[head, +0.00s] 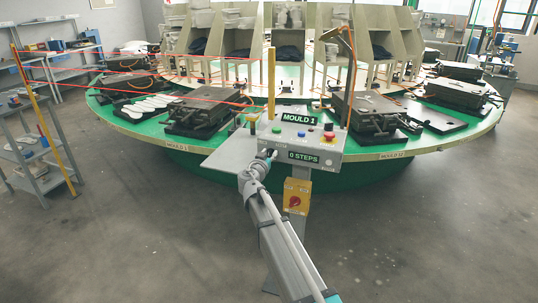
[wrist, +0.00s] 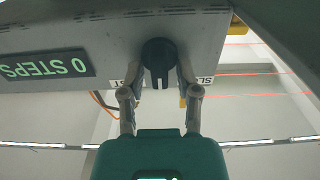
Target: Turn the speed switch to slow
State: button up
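The speed switch is a black round knob (wrist: 160,52) with a bar handle, on the grey control box, seen in the wrist view. Its bar points straight down in that picture, between a partly hidden label ending in "ST" on the left and one starting "SLO" (wrist: 204,80) on the right. My gripper (wrist: 160,75) has one finger on each side of the knob, spread wider than the bar. Whether the fingertips touch the knob's rim is unclear. In the head view my gripper (head: 268,154) is at the control box's (head: 325,150) left front; the knob is hidden there.
The box carries "MOULD 1" and "0 STEPS" (head: 304,157) displays, coloured buttons and a red button (head: 329,136). A yellow box with a red rotary switch (head: 295,201) hangs below. The green carousel (head: 140,128) with moulds stands behind. Floor in front is clear.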

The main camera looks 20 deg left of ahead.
grip_shut()
jog(key=shift+r+n, duration=0.1)
jog(key=shift+n, duration=0.3)
jog(key=n, duration=0.3)
jog(key=shift+w+a, duration=0.1)
jog(key=shift+a, duration=0.1)
jog(key=n, duration=0.5)
jog(key=shift+a, duration=0.15)
jog(key=shift+o, duration=1.8)
grip_release()
jog(key=shift+w, duration=0.1)
jog(key=shift+f, duration=0.2)
jog(key=shift+s, duration=0.2)
